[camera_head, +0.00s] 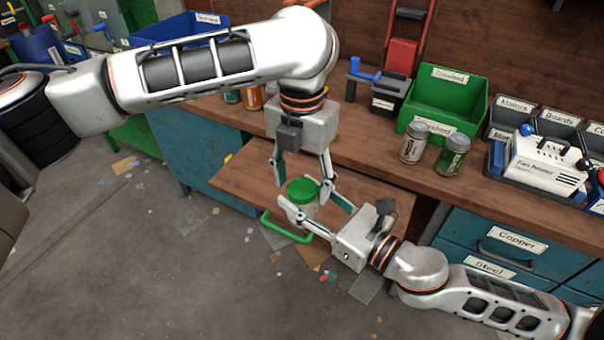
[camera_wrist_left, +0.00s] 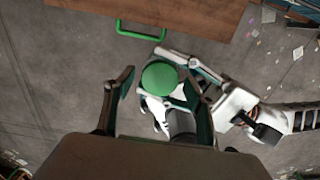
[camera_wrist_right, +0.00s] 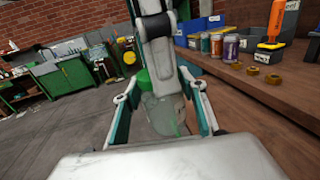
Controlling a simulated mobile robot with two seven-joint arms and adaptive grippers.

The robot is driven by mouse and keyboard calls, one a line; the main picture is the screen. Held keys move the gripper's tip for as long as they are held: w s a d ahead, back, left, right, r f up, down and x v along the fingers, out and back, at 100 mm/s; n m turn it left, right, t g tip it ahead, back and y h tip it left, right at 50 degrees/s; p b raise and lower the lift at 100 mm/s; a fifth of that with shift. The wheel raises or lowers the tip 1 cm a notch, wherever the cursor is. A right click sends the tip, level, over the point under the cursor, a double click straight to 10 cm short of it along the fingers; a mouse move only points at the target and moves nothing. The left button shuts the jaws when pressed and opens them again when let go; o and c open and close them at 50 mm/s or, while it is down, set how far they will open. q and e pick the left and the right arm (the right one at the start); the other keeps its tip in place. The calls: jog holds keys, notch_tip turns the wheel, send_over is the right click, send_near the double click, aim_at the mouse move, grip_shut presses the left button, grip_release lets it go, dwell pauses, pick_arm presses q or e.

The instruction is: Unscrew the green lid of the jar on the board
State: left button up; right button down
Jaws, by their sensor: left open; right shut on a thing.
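The jar has a round green lid (camera_head: 302,189) and a clear body, which shows in the right wrist view (camera_wrist_right: 165,117). My right gripper (camera_head: 316,209) is shut on the jar's body, with a finger on each side. The jar is upright or nearly so, near the front edge of the wooden board (camera_head: 235,188). In the left wrist view it appears beyond that edge, over the floor. My left gripper (camera_head: 303,178) points down above the jar and is open. Its fingers stand on either side of the lid (camera_wrist_left: 159,77), and I cannot tell whether either touches it.
A green handle (camera_head: 286,228) sits at the board's front edge. A white machine (camera_head: 545,165) is at the right. The floor at the left is open, with scattered scraps.

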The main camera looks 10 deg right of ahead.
pick_arm(q)
jog(key=c, duration=1.2)
jog(key=o, duration=1.2)
jog(key=shift+o, duration=0.2)
